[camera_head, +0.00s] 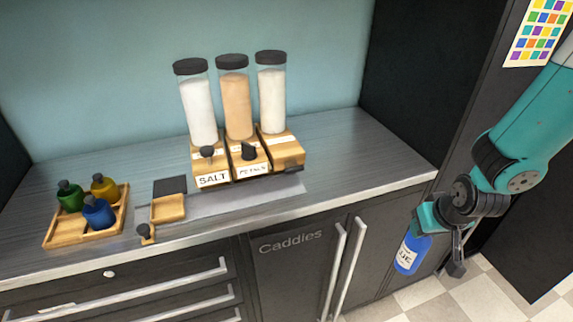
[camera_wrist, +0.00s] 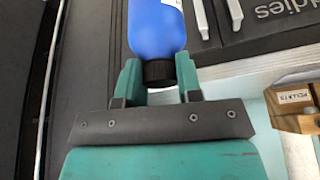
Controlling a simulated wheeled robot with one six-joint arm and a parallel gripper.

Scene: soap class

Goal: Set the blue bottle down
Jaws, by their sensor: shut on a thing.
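The blue bottle (camera_head: 411,254) has a white label and hangs in my gripper (camera_head: 440,226) in the head view, out in front of the dark cabinet at the right end of the counter. In the wrist view the blue bottle (camera_wrist: 157,28) shows its dark cap (camera_wrist: 160,72) between the two teal fingers of my gripper (camera_wrist: 160,82). The gripper is shut on the bottle near its cap end. The bottle is tilted in the head view and below the counter top's level in the picture. Its far end is cut off in the wrist view.
The grey counter (camera_head: 340,140) has bare room at its right end. Three dispensers (camera_head: 237,110) stand on wooden bases at the back. A wooden tray (camera_head: 70,232) with green, yellow and blue small bottles sits at left. A small wooden scale-like stand (camera_head: 168,208) is near the front edge. Cabinet handles (camera_head: 345,262) stick out below.

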